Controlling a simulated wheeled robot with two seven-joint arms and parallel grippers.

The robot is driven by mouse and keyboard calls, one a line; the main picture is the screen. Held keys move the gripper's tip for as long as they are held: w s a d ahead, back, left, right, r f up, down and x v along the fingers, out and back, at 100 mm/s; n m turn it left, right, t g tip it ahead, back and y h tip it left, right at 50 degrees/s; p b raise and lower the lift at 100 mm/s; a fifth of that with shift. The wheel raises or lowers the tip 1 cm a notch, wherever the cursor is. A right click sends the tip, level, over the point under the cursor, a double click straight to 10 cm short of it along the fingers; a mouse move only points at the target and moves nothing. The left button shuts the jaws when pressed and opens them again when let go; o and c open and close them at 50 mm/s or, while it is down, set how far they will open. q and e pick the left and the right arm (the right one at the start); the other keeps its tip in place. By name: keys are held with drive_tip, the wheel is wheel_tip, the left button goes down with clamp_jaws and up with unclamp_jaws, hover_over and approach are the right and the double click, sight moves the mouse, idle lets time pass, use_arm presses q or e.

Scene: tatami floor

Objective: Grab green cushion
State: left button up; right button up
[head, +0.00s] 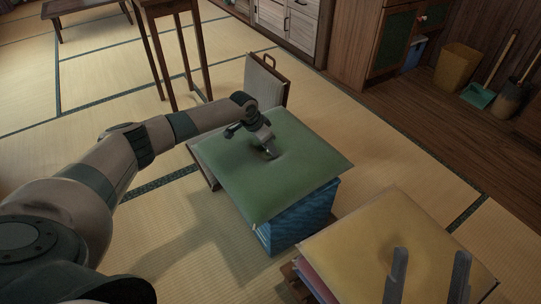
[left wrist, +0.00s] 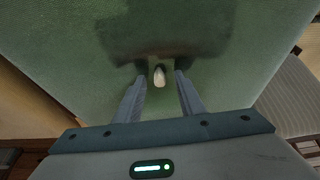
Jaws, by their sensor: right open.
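The green cushion (head: 300,172) lies flat on top of a blue patterned stack (head: 300,218) in the middle of the head view. It has a dimple near its centre. My left gripper (head: 268,150) points down at that dimple, at or just above the surface; contact is not clear. In the left wrist view the green cushion (left wrist: 60,50) fills most of the picture. The two fingers of my left gripper (left wrist: 160,84) are apart, with a small pale tuft (left wrist: 159,76) between them. My right gripper (head: 428,270) is open and empty, above the yellow cushion.
A yellow cushion (head: 350,238) lies on another stack at the lower right. A grey-backed floor chair (head: 265,84) stands behind the green cushion. A wooden stand (head: 150,50) and cabinets (head: 288,22) are farther back. Tatami is clear at the right.

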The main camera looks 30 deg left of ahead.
use_arm(q)
clamp_jaws()
drive_tip(key=shift+r, duration=0.1)
drive_tip(key=shift+r, duration=0.6)
drive_tip(key=r, duration=0.1)
drive_tip(key=r+p, duration=0.1)
drive_tip(key=r, duration=0.1)
drive_tip(key=shift+w+d+r+p, duration=0.1)
drive_tip(key=shift+d+r+p, duration=0.1)
drive_tip(key=shift+d+p, duration=0.15)
drive_tip(key=d+r+p, duration=0.2)
drive_tip(key=d+r, duration=0.4)
drive_tip(key=d, duration=0.5)
drive_tip(key=shift+r+p, duration=0.2)
drive_tip(key=shift+p, duration=0.1)
use_arm(e)
drive_tip(key=w+a+f+g+h, duration=0.2)
drive_tip(key=f+g, duration=0.6)
drive_tip(key=f, duration=0.4)
drive_tip(key=shift+w, duration=0.65)
use_arm(q)
drive_tip(key=shift+w, duration=0.1)
use_arm(e)
drive_tip(key=shift+r, duration=0.1)
